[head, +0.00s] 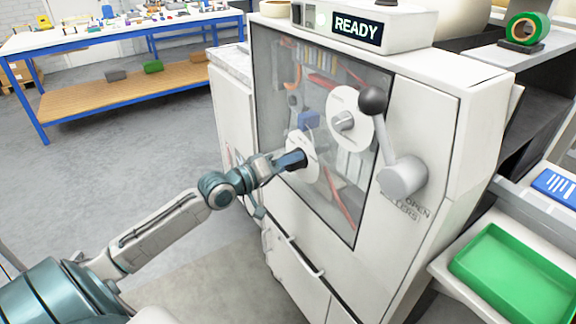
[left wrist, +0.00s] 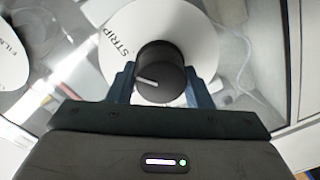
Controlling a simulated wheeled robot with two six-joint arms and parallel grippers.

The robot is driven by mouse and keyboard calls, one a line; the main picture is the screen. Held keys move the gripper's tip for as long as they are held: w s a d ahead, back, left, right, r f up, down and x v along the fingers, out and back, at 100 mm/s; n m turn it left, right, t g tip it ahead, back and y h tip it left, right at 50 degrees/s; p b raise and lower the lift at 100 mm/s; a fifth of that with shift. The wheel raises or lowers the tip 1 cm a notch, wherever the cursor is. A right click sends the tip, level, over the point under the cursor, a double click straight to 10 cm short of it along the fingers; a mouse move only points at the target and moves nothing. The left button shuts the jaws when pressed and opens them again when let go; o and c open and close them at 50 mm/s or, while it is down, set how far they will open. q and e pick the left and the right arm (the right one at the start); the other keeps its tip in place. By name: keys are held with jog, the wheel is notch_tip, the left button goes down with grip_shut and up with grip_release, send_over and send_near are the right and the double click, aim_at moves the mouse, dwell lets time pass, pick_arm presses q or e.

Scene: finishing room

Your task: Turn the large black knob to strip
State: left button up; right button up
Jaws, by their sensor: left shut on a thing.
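The large black knob (left wrist: 160,62) shows in the left wrist view, on a white round dial (left wrist: 205,45). My left gripper (left wrist: 160,78) is shut on it, with one blue finger on each side. A white pointer line on the knob points left in that view. The printed word STRIP (left wrist: 116,47) lies on the dial up and left of the knob, a little above the pointer's direction. In the head view the dial (head: 311,173) is on the machine's front, and my left gripper (head: 297,159) covers most of the knob. My right gripper is not in view.
A second white dial (head: 362,136) with a grey knob (head: 342,121) is just above right. A lever with a black ball (head: 373,100) stands right of it. The display (head: 358,29) reads READY. A green tray (head: 515,275) is at lower right. Open floor lies left.

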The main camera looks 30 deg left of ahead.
pick_arm(q)
jog(key=shift+f+m, duration=0.15)
jog(key=shift+m, duration=0.35)
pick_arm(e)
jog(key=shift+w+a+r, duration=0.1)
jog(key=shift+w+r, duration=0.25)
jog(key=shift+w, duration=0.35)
pick_arm(q)
jog(key=o, duration=1)
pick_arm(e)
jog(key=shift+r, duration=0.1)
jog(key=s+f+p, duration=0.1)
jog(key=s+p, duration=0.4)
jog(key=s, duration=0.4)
pick_arm(q)
jog(key=p+v, duration=0.6)
jog(key=v, duration=0.4)
jog(key=shift+s, duration=0.4)
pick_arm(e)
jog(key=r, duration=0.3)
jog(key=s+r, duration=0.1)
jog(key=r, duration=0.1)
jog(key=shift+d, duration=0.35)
